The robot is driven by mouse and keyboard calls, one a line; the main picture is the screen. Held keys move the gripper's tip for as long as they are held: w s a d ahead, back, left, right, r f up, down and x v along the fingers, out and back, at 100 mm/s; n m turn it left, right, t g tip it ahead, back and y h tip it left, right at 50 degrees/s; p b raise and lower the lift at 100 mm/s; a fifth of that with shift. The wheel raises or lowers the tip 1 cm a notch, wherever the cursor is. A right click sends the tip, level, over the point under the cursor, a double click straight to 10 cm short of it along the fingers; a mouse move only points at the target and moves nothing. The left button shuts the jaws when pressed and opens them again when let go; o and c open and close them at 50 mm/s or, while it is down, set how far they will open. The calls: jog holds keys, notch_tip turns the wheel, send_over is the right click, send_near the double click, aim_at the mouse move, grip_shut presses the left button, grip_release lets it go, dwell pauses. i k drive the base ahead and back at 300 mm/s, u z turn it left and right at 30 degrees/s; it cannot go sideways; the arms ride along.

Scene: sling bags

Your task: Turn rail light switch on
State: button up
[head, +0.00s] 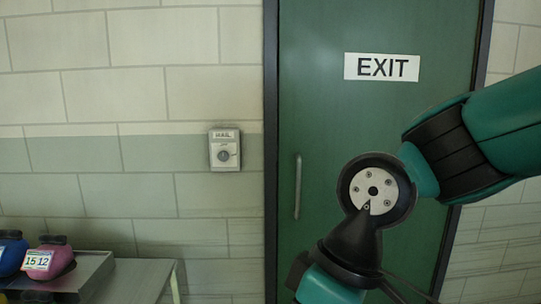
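The rail light switch (224,150) is a small pale grey box on the block wall, left of the green door. It has a round dark knob in its middle and a label along its top that is too small to read for certain. The knob's setting cannot be told for certain. My arm comes in from the right in front of the door and bends down past the lower edge of the picture. My gripper is out of the picture. Nothing covers the switch, and the arm is apart from it.
A green door (330,120) with an EXIT sign (381,67) and a vertical handle (298,186) stands right of the switch. The wall around the switch is clear.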

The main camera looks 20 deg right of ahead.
aim_at(223, 157)
jog(key=z, duration=0.05)
jog(key=i, duration=1)
